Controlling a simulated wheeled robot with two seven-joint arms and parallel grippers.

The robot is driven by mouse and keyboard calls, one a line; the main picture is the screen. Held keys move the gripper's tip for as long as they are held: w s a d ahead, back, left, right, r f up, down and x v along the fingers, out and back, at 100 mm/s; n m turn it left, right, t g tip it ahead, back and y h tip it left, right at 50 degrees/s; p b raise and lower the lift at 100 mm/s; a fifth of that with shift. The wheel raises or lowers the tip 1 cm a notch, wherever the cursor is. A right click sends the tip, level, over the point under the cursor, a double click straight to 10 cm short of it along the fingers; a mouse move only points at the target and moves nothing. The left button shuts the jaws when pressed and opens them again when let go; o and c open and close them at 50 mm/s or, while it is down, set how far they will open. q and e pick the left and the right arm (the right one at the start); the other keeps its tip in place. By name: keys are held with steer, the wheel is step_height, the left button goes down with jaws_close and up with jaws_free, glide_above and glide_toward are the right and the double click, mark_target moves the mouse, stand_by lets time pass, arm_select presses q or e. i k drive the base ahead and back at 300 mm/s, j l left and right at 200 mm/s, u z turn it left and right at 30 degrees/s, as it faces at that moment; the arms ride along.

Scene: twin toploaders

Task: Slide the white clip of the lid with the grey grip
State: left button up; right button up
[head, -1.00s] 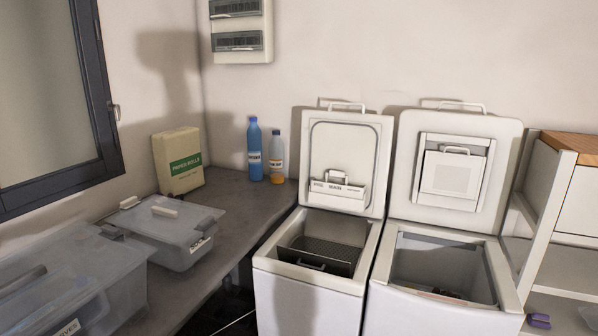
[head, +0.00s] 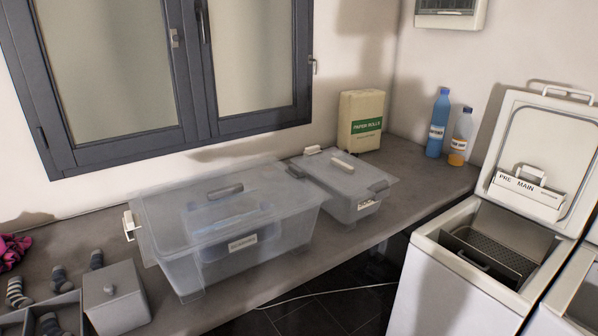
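A large translucent box (head: 190,269) stands on the grey counter, its lid (head: 165,212) lying on top with a grey grip (head: 225,190). A white clip (head: 130,226) sits at the left end of this lid. A smaller translucent box (head: 350,208) stands to the right; its lid has a white grip (head: 343,165), a white clip (head: 312,150) at the back left and a grey clip (head: 379,187) at the right. Neither of my grippers is in view.
A lidded grey box (head: 117,306), socks (head: 58,278) and a pink cloth (head: 12,250) lie at the counter's left. An open toploader (head: 465,270) stands right. The counter's front strip (head: 270,283) is clear.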

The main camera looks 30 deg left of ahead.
mark_target(131, 222)
steer(key=u, duration=2.1)
steer(key=i+l+u, duration=0.15)
steer(key=l, duration=0.2)
steer(key=i, duration=0.05)
